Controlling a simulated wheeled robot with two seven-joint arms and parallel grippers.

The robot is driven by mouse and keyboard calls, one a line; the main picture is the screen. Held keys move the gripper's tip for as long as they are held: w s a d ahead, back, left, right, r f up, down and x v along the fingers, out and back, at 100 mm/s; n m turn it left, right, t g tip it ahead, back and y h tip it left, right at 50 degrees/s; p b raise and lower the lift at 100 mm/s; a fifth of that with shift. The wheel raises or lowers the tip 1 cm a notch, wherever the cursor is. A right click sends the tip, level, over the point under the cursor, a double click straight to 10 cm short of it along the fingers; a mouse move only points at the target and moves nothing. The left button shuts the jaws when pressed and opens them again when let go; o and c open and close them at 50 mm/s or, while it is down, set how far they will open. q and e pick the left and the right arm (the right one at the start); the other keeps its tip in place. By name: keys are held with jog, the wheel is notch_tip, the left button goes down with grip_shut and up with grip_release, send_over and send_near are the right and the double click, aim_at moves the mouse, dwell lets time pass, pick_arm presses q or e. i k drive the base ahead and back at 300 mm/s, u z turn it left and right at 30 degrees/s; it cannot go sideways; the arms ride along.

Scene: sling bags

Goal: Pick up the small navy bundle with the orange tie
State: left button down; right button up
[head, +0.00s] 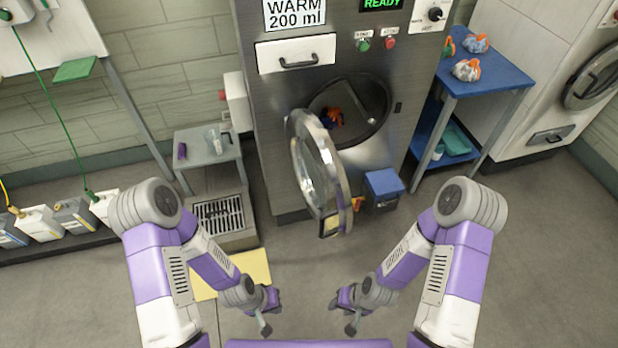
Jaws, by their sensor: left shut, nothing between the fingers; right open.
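A small dark, navy-looking bundle with an orange tie (332,117) lies inside the open drum of the steel machine, in the head view. The drum's shadow hides its lower side and exact shape. The machine's round glass door (313,160) stands swung open in front of the drum's left side. My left gripper (265,326) is shut and empty, low in front of the machine. My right gripper (351,327) is open and empty, to its right at similar height. Both are well apart from the bundle.
A blue table (500,75) at right holds pale bundles with orange ties (467,70) and a green-and-orange item (447,47). A blue box (384,186) sits below the drum. A grey side table (205,160) stands left. The floor (300,265) ahead is mostly clear.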

aim_at(331, 118)
jog(key=z, duration=1.65)
jog(key=i, duration=2.3)
jog(key=u, duration=3.8)
